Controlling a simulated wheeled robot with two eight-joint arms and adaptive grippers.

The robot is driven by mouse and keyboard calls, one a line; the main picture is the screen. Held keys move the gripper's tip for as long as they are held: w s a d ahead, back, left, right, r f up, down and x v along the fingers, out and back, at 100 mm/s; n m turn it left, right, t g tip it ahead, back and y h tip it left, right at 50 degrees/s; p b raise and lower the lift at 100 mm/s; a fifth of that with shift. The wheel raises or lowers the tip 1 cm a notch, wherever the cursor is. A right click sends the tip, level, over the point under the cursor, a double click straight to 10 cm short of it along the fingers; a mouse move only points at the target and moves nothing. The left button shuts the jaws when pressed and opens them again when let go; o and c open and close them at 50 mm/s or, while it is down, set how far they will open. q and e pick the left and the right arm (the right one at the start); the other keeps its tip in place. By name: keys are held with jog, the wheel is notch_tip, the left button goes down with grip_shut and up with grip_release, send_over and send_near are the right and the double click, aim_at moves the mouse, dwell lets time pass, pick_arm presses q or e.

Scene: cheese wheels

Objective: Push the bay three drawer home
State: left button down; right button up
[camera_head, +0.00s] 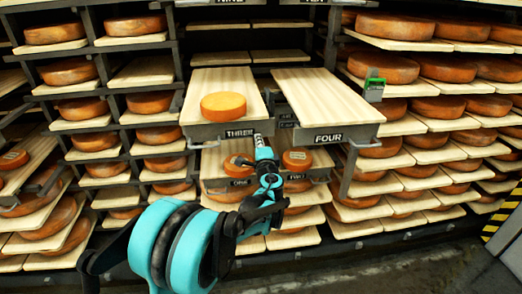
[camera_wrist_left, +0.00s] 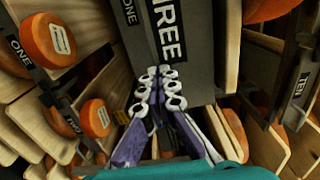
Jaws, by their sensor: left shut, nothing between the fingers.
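The bay three drawer is a pale wooden board (camera_head: 205,85) with a grey front labelled THREE (camera_head: 215,134); it sticks out of the rack. An orange cheese wheel (camera_head: 223,106) lies on it. My left gripper (camera_head: 259,140) is at the right end of that front. It is shut and empty. In the left wrist view its closed fingers (camera_wrist_left: 166,72) lie over the grey THREE front (camera_wrist_left: 188,30), at the lettering. I cannot tell whether they touch it. My right gripper is not in view.
The FOUR drawer (camera_head: 325,95) also sticks out, empty, just to the right, with a narrow gap between. A green-marked device (camera_head: 374,88) stands beyond its right side. Drawers ONE (camera_head: 240,183) and TWO sit below with cheeses. Racks of cheese wheels flank both sides.

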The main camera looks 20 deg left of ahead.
pick_arm(q)
jog(key=p+x, duration=0.2)
jog(key=x, duration=1.8)
jog(key=shift+w+r, duration=0.15)
jog(key=shift+w, duration=0.2)
jog(key=shift+a, duration=0.1)
